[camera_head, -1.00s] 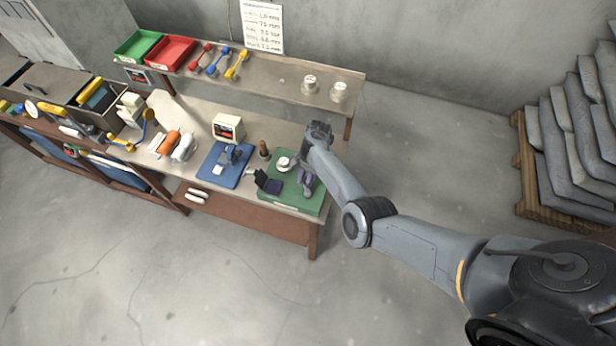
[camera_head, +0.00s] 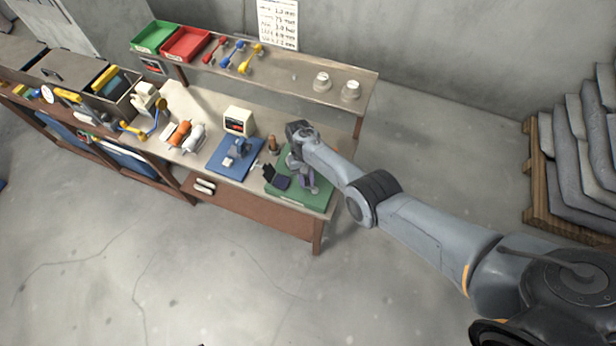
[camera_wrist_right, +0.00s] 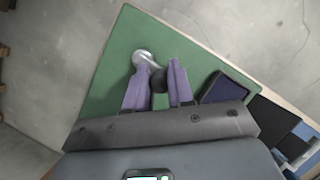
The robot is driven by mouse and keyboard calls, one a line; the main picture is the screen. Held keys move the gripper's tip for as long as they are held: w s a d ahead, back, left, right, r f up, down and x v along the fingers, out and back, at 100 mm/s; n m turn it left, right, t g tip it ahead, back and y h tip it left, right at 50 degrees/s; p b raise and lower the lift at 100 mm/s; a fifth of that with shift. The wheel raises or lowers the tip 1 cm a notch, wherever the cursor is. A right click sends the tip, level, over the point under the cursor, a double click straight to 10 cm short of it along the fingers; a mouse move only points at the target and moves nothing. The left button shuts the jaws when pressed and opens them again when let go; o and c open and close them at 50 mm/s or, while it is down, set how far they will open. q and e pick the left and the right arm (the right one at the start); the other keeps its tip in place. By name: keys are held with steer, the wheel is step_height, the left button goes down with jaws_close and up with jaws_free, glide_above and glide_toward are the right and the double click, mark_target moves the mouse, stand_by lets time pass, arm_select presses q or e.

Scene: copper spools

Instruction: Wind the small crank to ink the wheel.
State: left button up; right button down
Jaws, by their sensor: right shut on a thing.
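My right gripper (camera_head: 308,180) reaches down over the green board (camera_head: 297,196) at the right end of the bench. In the right wrist view its two purple fingers (camera_wrist_right: 158,78) are shut on a dark round knob (camera_wrist_right: 158,80). The knob joins a small silver crank (camera_wrist_right: 144,57) above the green board (camera_wrist_right: 112,85). An open dark-blue ink pad (camera_head: 281,182) lies on the board beside the gripper; it also shows in the right wrist view (camera_wrist_right: 226,92). I cannot make out the wheel; my gripper covers part of the board. My left gripper is not in view.
A blue board (camera_head: 224,168) with a small device and a boxy monitor (camera_head: 238,121) stand left of the green board. A brown-handled stamp (camera_head: 273,145) is close behind. A raised shelf (camera_head: 300,88) runs along the back with trays and two white spools. Open floor lies in front.

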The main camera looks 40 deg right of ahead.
steer(key=n, duration=0.1)
steer(key=n+h, duration=0.1)
steer(key=a+n+p, duration=0.1)
steer(key=shift+s+r+n, duration=0.1)
steer(key=shift+s+n, duration=0.2)
steer(key=shift+n, duration=0.1)
steer(key=shift+s+a+n+h+p, duration=0.2)
steer(key=shift+n+h+p, duration=0.25)
steer(key=shift+n, duration=0.45)
steer(key=shift+s+a+n+h+p, duration=0.1)
steer(key=shift+s+n+h+p, duration=0.25)
steer(key=shift+n, duration=0.55)
steer(key=shift+w, duration=0.1)
steer(key=c, duration=1)
jaws_free()
steer(key=shift+o, duration=0.2)
steer(key=shift+w+a+r+p, duration=0.1)
steer(key=shift+w+r+p, duration=0.05)
steer(key=shift+r+p, duration=0.2)
steer(key=v, duration=1)
steer(key=shift+p, duration=0.45)
